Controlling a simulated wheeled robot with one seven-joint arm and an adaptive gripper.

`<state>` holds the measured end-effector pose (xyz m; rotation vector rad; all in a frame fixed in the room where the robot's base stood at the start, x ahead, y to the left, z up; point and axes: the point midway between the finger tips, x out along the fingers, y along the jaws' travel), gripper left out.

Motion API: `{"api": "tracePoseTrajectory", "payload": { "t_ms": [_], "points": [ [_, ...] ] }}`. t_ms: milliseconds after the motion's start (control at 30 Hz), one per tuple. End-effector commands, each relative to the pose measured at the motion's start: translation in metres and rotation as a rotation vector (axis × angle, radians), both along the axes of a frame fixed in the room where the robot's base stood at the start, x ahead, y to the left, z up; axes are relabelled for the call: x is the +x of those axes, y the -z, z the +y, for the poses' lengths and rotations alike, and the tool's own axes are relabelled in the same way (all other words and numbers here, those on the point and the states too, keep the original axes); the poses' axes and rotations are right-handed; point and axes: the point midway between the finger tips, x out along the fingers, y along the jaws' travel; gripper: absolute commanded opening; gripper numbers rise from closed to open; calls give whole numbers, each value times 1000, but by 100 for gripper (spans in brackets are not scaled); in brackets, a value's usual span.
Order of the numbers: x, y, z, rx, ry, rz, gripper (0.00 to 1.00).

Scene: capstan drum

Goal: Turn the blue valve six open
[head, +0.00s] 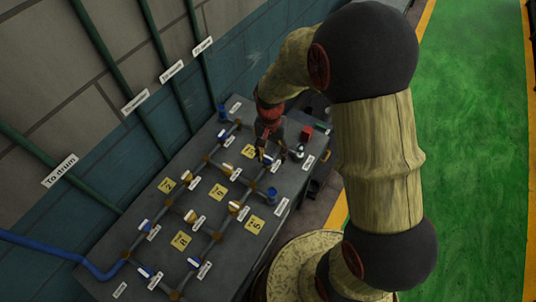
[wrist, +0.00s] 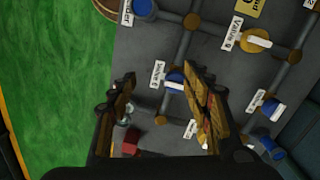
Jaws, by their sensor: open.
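In the wrist view a blue valve with a white handle (wrist: 175,82) sits on a grey pipe, beside a white label (wrist: 157,73) that seems to read "Valve 6". My gripper (wrist: 160,76) is open, its two fingers apart over the panel. The valve shows beyond the fingertips, close to the right finger, which partly covers it. I cannot tell whether they touch. In the head view my gripper (head: 264,152) hangs over the right part of the pipe panel and hides the fittings beneath it.
The dark panel (head: 105,278) carries pipes and several blue and yellow valves, including a yellow valve (wrist: 257,38) and another blue valve (wrist: 270,108). A red block (head: 306,133) and a small silver object (head: 297,153) are near its right edge. Green floor (head: 480,150) lies open at right.

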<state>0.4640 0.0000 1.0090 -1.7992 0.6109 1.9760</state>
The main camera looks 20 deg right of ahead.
Motion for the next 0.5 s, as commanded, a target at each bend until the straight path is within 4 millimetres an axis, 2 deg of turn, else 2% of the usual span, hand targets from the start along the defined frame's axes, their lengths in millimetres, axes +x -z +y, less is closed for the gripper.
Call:
{"api": "tracePoseTrajectory", "payload": {
  "t_ms": [100, 167, 367, 500],
  "points": [
    [28, -2, 0, -8, 127, -57, 49],
    [36, -5, 0, -10, 183, -79, 49],
    [40, -4, 0, -13, 288, -92, 49],
    [39, 8, 0, -15, 296, -89, 49]
  ]
}}
